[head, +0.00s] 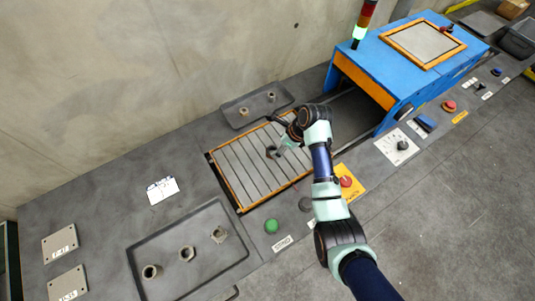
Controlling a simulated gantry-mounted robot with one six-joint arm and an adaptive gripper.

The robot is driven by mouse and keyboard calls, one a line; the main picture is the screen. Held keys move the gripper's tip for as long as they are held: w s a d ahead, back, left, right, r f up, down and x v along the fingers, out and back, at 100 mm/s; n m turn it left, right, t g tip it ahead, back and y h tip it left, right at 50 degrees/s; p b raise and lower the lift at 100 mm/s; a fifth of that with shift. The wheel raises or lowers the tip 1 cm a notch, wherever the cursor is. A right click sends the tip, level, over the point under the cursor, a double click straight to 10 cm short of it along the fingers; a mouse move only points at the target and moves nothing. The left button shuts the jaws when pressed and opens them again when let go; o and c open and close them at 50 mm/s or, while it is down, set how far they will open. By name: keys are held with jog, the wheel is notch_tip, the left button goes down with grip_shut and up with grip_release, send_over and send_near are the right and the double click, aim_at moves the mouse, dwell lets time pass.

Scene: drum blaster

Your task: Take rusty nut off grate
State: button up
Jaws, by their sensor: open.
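A dark brown rusty nut (271,152) lies on the slatted grate (243,170), which has an orange frame, near the middle of the bench. My gripper (280,152) is open at the right part of the grate, its fingertips close to the nut. From this view I cannot tell whether the fingers touch the nut or stand around it. My wrist and arm cover the right edge of the grate.
A large tray (150,245) with several nuts lies at the front left. A blue machine (395,58) stands at right. A green button (271,226) and a red button (346,181) sit in front.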

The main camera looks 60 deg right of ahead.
jog(key=b+x, duration=0.2)
jog(key=x, duration=0.3)
jog(key=shift+w+a+f, duration=0.1)
jog(key=shift+w+f, duration=0.05)
jog(key=shift+f, duration=0.2)
jog(key=c, duration=1.4)
notch_tip(320, 180, up, 20)
jog(key=p, duration=0.5)
jog(key=shift+r, duration=0.1)
